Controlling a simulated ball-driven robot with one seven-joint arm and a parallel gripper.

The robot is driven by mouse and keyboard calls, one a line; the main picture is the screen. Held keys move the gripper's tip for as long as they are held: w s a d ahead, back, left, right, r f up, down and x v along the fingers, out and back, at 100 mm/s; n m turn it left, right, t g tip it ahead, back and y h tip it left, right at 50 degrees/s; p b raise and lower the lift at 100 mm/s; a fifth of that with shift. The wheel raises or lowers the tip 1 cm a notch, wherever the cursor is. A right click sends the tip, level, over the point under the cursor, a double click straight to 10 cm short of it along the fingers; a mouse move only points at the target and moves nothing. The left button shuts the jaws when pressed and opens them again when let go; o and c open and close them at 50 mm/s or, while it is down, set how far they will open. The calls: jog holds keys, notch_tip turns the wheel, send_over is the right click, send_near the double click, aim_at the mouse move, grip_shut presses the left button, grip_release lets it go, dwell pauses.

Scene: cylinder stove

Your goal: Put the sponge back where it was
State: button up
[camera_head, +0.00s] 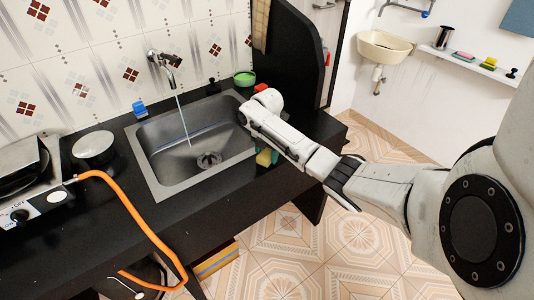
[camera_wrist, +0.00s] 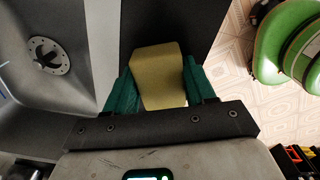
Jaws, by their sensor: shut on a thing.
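A yellow sponge (camera_wrist: 158,78) is between the green fingers of my gripper (camera_wrist: 157,88) in the wrist view. My gripper is shut on it, with one finger on each side. In the head view, the yellow sponge (camera_head: 263,158) shows low beside my arm, at the right edge of the sink, over the black counter strip. My gripper (camera_head: 268,156) is mostly hidden by the arm there. I cannot tell whether the sponge touches the counter.
The steel sink (camera_head: 172,186) lies left of my gripper, with water running from the tap (camera_head: 165,60). An orange hose (camera_head: 140,222) crosses the counter. A wall shelf (camera_head: 470,63) holds small items.

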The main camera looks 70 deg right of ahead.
jog(key=o, duration=1.2)
jog(key=shift+f, duration=0.1)
